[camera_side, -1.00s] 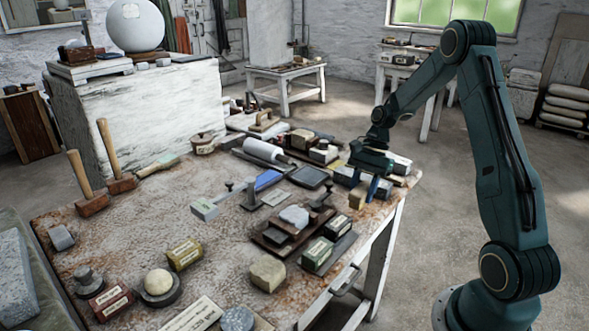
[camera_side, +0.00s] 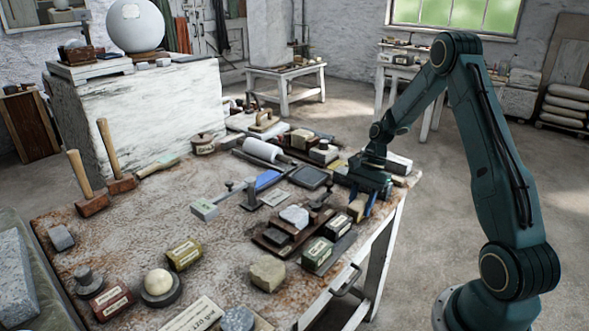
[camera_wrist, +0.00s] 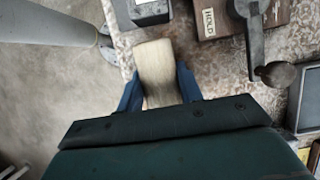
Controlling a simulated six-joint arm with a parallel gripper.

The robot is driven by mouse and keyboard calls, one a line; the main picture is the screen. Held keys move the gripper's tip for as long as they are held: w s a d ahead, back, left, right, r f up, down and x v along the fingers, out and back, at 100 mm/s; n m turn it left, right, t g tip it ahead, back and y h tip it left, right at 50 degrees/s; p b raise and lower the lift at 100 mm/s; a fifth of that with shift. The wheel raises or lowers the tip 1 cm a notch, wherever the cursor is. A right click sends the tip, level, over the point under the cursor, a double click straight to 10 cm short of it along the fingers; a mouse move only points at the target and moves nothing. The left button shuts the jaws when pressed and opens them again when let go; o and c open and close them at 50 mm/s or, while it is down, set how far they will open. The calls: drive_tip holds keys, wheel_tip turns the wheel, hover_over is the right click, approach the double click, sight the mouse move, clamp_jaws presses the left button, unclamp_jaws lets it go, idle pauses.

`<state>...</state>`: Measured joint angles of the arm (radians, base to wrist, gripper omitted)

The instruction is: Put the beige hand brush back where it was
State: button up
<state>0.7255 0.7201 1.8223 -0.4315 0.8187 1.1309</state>
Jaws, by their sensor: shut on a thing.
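The beige hand brush (camera_side: 356,207) is a pale block near the right edge of the worktable (camera_side: 130,235). My gripper (camera_side: 363,203) is shut on it, with a blue finger on each side. In the wrist view the brush (camera_wrist: 157,65) lies between the two fingers of my gripper (camera_wrist: 158,88), its far end sticking out past them. The rest is hidden behind the gripper body. I cannot tell whether its underside touches the tabletop.
A dark framed tray (camera_side: 311,177) lies farther back left. A white-topped block (camera_side: 397,163) is behind the gripper. The table edge and open floor are close on the right.

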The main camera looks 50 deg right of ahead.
drive_tip(key=o, duration=0.9)
drive_tip(key=shift+r, duration=0.1)
drive_tip(key=v, duration=1.2)
